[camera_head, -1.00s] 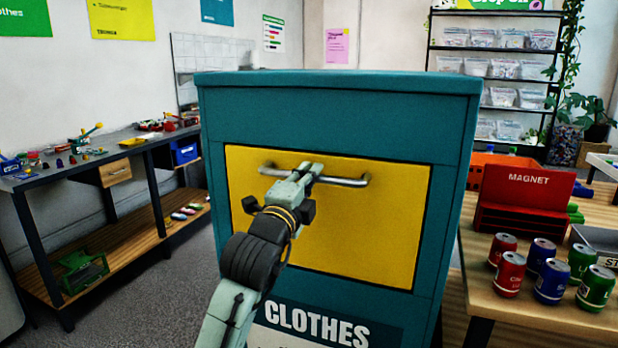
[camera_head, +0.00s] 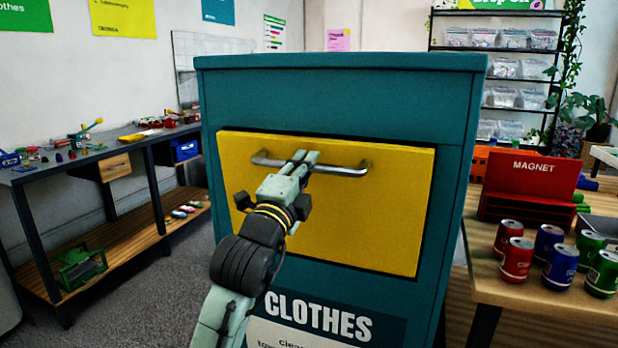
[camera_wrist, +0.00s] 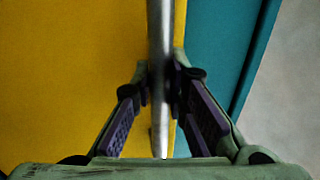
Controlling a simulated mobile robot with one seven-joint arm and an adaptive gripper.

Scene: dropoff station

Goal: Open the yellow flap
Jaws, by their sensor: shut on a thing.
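The yellow flap (camera_head: 375,225) is set in the front of a teal clothes bin (camera_head: 330,95). Its top edge stands out a little from the bin, tilted toward me, with a dark gap above it. A metal bar handle (camera_head: 340,171) runs across the flap near its top. My gripper (camera_head: 305,157) is shut on the handle, left of the handle's middle. In the wrist view the handle (camera_wrist: 160,60) passes between the two fingers (camera_wrist: 160,88), with the yellow flap (camera_wrist: 70,70) behind it. The bin's opening behind the flap is hidden.
On the right, a wooden table (camera_head: 520,300) holds several cans and a red magnet box (camera_head: 525,190), close to the bin. On the left stands a workbench (camera_head: 120,150) with small items. Grey floor lies between the workbench and the bin.

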